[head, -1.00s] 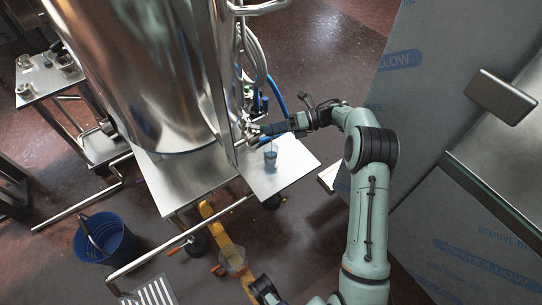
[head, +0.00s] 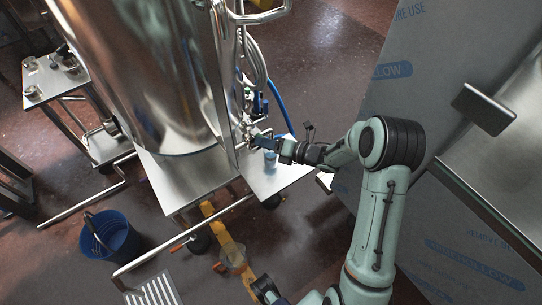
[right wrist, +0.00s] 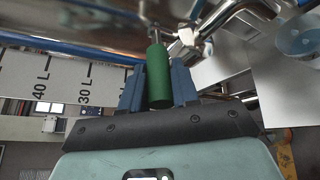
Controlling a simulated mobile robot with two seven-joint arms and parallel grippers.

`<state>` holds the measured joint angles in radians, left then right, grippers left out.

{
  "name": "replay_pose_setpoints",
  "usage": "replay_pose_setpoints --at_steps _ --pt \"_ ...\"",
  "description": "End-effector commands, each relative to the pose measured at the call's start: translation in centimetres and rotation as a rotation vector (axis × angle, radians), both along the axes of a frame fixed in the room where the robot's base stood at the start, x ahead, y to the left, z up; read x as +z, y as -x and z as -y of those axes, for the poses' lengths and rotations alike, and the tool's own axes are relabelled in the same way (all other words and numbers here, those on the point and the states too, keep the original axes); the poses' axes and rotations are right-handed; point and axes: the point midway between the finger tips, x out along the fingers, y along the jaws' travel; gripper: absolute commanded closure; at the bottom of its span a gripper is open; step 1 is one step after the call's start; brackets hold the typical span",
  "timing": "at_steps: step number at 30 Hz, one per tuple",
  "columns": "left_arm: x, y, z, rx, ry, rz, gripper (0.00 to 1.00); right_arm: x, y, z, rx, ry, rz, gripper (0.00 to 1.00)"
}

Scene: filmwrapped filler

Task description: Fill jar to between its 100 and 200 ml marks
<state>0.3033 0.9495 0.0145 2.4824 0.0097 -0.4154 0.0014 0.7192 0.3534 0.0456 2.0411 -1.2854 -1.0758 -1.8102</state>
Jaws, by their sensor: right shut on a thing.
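The jar (head: 270,158) is a small bluish vessel on the steel shelf (head: 290,180) beside the tank (head: 150,90). It is too small to read its marks or level. A clear round vessel, probably the jar, shows at the upper right of the right wrist view (right wrist: 297,40). My right gripper (head: 258,141) is just above and left of the jar. Its blue fingers (right wrist: 157,88) are shut on a green cylindrical handle (right wrist: 158,72) by the tank's pipework. My left gripper (head: 266,290) seems to be at the bottom edge; its jaws are unclear.
A scale marked 30 L and 40 L (right wrist: 60,85) is left of the handle. A blue bucket (head: 108,238) stands on the floor at lower left. Hoses (head: 282,105) hang behind the shelf. A large film-covered panel (head: 430,60) stands to the right.

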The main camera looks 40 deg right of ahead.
Motion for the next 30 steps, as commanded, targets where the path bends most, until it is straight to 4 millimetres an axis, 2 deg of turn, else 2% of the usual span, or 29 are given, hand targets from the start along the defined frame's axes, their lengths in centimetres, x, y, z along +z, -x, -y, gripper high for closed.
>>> replay_pose_setpoints --at_steps 3,12,26,27,29,30 --pt "0.52 0.13 0.00 -0.001 0.001 -0.005 0.48 0.36 -0.11 -0.89 -0.061 -0.006 0.004 1.00" --pt "1.02 0.39 0.01 -0.003 0.003 -0.016 0.48 0.35 -0.25 -1.44 -0.161 -0.003 0.010 1.00" --pt "1.05 0.45 0.01 -0.004 0.003 -0.018 0.48 0.37 -0.32 -1.45 -0.178 -0.002 0.013 1.00" --pt "1.04 0.44 0.01 -0.004 0.003 -0.018 0.48 0.37 -0.32 -1.45 -0.177 -0.002 0.014 0.67" --pt "1.05 0.45 0.02 -0.004 0.003 -0.018 0.48 0.36 -0.33 -1.43 -0.178 -0.002 0.013 0.48" --pt "1.05 0.44 0.02 -0.003 0.002 -0.017 0.48 0.33 -0.30 -1.42 -0.178 -0.001 0.012 0.48"
